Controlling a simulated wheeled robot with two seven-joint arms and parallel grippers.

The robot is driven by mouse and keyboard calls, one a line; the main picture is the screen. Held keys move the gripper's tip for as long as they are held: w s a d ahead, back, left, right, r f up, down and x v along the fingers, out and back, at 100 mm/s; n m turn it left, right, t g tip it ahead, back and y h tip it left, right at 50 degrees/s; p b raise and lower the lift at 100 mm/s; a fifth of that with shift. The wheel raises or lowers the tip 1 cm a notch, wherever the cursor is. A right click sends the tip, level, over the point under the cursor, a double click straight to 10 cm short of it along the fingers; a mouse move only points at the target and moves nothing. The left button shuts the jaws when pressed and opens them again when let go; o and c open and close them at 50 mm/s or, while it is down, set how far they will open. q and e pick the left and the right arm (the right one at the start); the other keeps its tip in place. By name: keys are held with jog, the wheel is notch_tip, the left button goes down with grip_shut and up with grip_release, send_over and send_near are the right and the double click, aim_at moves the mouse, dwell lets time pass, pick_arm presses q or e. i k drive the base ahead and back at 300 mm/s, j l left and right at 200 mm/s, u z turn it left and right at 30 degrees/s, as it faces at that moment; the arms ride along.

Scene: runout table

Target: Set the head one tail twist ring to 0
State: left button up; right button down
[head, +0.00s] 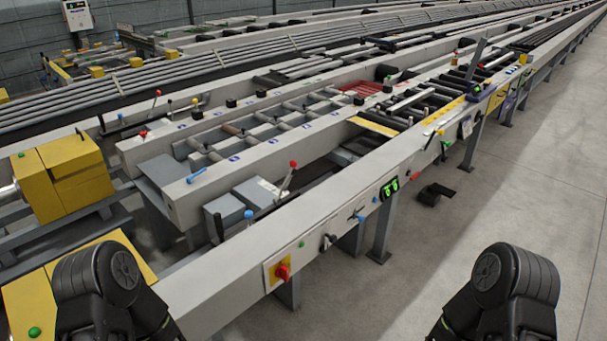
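I cannot tell which part is the head one tail twist ring; no label is readable at this size. On the front face of the near grey beam (235,285) there is a red rotary switch (283,271) on a yellow plate. Further along that face are a black knob (328,241), a small blue knob (361,218) and a black unit with green lit displays (390,188). Their settings are too small to read. Only black joints of my two arms show, at the bottom left and bottom right. Neither gripper's fingers are in view.
A yellow housing (75,180) stands at the left. A black bracket-like piece (432,194) is low beside the table. The concrete floor (430,260) at the right is clear.

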aim_at(294, 172)
jog(key=i+l, duration=0.2)
jog(key=i, duration=0.25)
jog(key=i+l+z, duration=0.15)
jog(key=i, duration=0.3)
jog(key=i+l, duration=0.3)
jog(key=i, duration=0.15)
jog(key=i+l+z, duration=0.15)
jog(key=i, duration=0.3)
